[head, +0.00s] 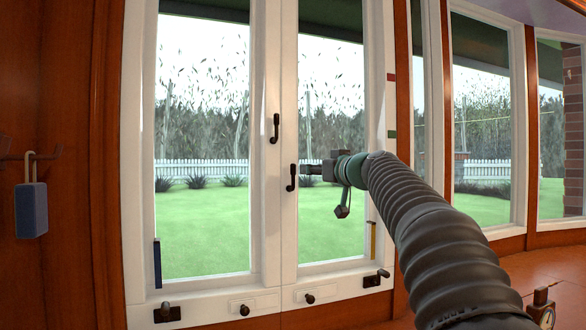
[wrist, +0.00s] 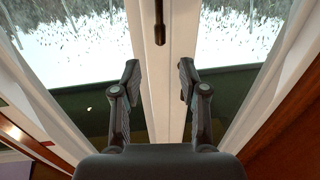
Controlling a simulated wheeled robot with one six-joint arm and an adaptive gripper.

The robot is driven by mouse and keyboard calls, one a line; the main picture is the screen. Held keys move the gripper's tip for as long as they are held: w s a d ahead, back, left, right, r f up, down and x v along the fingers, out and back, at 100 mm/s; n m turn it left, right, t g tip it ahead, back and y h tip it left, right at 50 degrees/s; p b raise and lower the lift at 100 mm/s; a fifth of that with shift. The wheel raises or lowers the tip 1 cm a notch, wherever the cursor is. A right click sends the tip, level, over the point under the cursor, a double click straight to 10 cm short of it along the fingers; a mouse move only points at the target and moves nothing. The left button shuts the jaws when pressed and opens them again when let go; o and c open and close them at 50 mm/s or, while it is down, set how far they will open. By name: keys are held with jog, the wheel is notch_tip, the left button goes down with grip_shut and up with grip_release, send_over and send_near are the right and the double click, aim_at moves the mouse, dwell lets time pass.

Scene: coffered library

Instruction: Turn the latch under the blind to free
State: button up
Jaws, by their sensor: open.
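Two black latch handles sit on the white middle stiles of the window: an upper left one (head: 276,128) and a lower right one (head: 291,178). Both hang downward. Dark green blinds (head: 331,14) cover the top of the panes; I cannot tell which latch the task means. My gripper (head: 306,170) points left and is just right of the lower handle in the head view. In the wrist view, my gripper (wrist: 160,67) is open, with nothing between its fingers. A black handle (wrist: 159,22) shows beyond the fingertips there, at the top edge.
Small black knobs (head: 245,310) (head: 309,298) and brackets (head: 166,312) (head: 376,278) line the window's bottom rail. A red tag (head: 391,77) and a green tag (head: 391,134) mark the right frame. A blue padlock-like block (head: 31,208) hangs at left. A dial (head: 547,318) stands at lower right.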

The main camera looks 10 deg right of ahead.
aim_at(295, 168)
jog(key=p+x, duration=0.4)
jog(key=x, duration=0.7)
jog(key=shift+w+p, duration=0.15)
jog(key=shift+p, duration=0.2)
jog(key=shift+c, duration=0.2)
grip_shut()
